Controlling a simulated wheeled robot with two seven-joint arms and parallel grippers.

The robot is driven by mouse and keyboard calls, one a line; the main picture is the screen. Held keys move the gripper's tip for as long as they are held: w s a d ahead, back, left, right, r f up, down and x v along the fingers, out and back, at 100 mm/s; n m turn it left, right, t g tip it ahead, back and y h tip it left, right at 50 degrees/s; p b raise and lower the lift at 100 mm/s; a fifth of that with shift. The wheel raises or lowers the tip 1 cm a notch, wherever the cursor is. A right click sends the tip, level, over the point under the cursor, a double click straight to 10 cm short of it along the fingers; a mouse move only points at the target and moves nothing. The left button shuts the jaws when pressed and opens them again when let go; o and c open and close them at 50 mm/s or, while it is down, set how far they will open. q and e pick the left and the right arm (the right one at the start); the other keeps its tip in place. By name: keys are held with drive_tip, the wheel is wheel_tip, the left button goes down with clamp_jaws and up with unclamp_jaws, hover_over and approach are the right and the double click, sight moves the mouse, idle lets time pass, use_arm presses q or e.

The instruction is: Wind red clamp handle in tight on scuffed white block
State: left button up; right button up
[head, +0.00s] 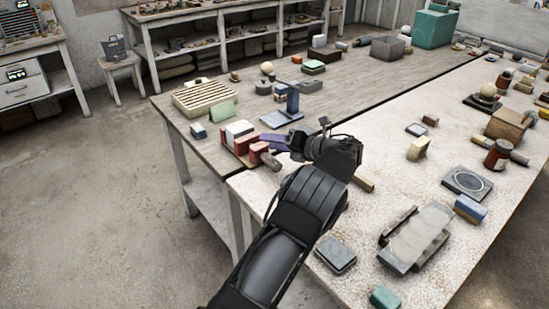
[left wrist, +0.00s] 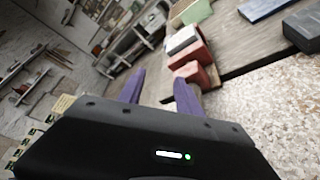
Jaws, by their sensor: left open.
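The scuffed white block (head: 239,128) sits between red clamp parts (head: 228,140) at the near left end of the wooden bench. A reddish handle-like piece (head: 269,160) sticks out on the clamp's near side. In the left wrist view, the white block (left wrist: 181,40) and red clamp (left wrist: 188,54) lie just beyond the right fingertip. My left gripper (head: 270,141), with purple fingers, is beside the clamp on its right. Its fingers (left wrist: 160,83) are apart with nothing between them; contact with the clamp cannot be told. My right gripper is out of view.
A blue upright plate (head: 293,100) stands behind my gripper. The speckled table (head: 385,160) holds scattered blocks. Open floor lies left.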

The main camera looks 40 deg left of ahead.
use_arm(q)
drive_tip(key=shift+r, duration=0.45)
drive_tip(key=shift+w+r, duration=0.1)
drive_tip(key=shift+w, duration=0.1)
